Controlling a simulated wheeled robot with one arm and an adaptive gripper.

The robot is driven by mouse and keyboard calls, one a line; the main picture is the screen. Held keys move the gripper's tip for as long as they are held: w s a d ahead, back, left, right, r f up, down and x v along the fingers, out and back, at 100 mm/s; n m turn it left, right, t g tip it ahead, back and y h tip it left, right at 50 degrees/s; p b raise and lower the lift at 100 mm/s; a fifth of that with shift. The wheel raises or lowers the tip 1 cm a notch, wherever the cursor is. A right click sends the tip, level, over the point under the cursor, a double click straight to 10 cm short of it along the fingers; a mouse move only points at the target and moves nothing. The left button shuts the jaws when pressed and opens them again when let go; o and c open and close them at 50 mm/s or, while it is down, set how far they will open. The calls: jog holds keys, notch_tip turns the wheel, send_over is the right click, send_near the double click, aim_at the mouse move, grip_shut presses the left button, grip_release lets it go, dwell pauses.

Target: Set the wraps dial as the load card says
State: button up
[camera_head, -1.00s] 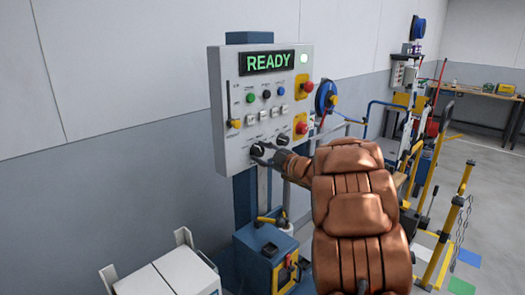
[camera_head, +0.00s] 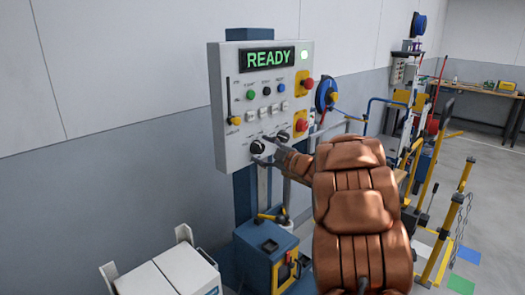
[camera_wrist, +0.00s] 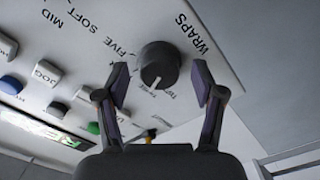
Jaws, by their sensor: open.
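The wraps dial (camera_head: 257,147) is the left one of two black knobs low on the grey control panel (camera_head: 232,155). In the wrist view the dial (camera_wrist: 158,62) sits beside the word WRAPS, with FIVE at its left. Its pale pointer mark faces down in that view, towards small words too slanted to read surely. My gripper (camera_wrist: 160,84) is open, one finger on each side of the dial, with gaps visible at both sides. In the head view my gripper (camera_head: 262,150) is at the dial's right side. I cannot make out a load card.
The second knob (camera_head: 283,136) is close at the right. Above are several buttons, a yellow slider (camera_head: 234,121), red stop buttons (camera_head: 303,125) and a display (camera_head: 267,58) reading READY. A blue box (camera_head: 265,250) and a white case (camera_head: 170,275) stand below.

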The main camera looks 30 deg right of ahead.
jog(key=v, duration=1.1)
jog(key=shift+s, duration=0.25)
jog(key=shift+d, duration=0.1)
jog(key=s+a+f+m+g+h, duration=0.1)
jog(key=s+a+f+m+g, duration=0.3)
jog(key=s+a, duration=0.6)
jog(key=s+a+f+m+g+h, duration=0.1)
jog(key=s+a+f+m+g, duration=0.3)
jog(key=s+a+g, duration=0.5)
jog(key=s+a+f+m+g+h, duration=0.2)
jog(key=s+a+f+m+g, duration=0.2)
jog(key=s+a, duration=0.8)
jog(key=s+f+g, duration=0.2)
jog(key=s, duration=0.3)
jog(key=shift+m, duration=0.3)
